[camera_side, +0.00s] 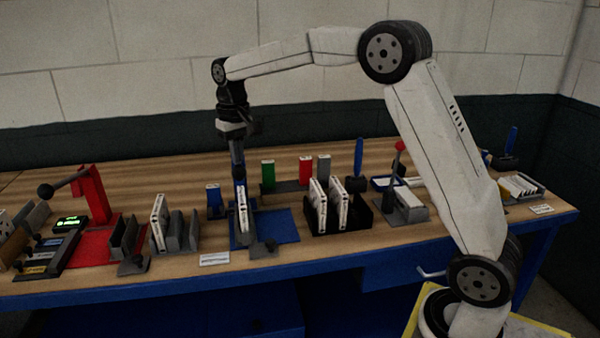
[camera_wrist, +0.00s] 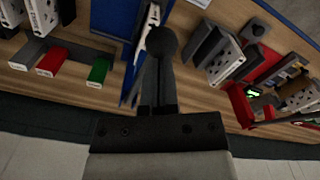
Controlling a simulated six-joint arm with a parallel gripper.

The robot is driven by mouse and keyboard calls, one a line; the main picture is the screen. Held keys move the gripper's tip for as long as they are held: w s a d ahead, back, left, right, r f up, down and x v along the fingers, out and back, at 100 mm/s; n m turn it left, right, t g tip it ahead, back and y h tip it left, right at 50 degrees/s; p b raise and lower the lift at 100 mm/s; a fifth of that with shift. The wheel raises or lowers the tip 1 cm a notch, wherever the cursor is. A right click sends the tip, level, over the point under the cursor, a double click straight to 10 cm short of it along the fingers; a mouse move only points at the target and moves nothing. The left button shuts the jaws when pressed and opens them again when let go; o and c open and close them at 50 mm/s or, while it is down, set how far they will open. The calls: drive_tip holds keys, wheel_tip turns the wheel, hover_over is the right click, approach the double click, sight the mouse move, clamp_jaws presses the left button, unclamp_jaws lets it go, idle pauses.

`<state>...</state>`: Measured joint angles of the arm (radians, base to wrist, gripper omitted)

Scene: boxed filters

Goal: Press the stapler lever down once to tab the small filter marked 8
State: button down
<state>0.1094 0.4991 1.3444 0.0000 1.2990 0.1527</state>
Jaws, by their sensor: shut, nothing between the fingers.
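My gripper (camera_side: 238,176) points straight down over the blue station at the middle of the bench, its fingers shut and empty. In the wrist view a dark round knob (camera_wrist: 162,42) sits right at the tips of my gripper (camera_wrist: 160,66). It looks like a lever knob; I cannot tell whether they touch. The blue upright (camera_side: 236,228) of the station stands on a blue mat (camera_side: 280,226). A white filter (camera_side: 243,212) stands upright in it, and its edge shows in the wrist view (camera_wrist: 148,22). Its number is unreadable.
A red press (camera_side: 94,192) with a black-knobbed lever stands left. A black rack (camera_side: 354,220) with two white filters stands right, before a grey device with a red-knobbed lever (camera_side: 399,147). Green (camera_side: 268,175), red (camera_side: 305,171) and grey (camera_side: 323,167) boxes stand behind.

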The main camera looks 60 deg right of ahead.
sight(238, 165)
drive_tip(key=shift+f, duration=0.3)
drive_tip(key=shift+s+f, duration=0.1)
drive_tip(key=shift+f, duration=2.25)
drive_tip(key=shift+r, duration=0.15)
drive_tip(key=shift+a+r, duration=0.1)
drive_tip(key=shift+r, duration=4.85)
drive_tip(key=shift+f, duration=0.1)
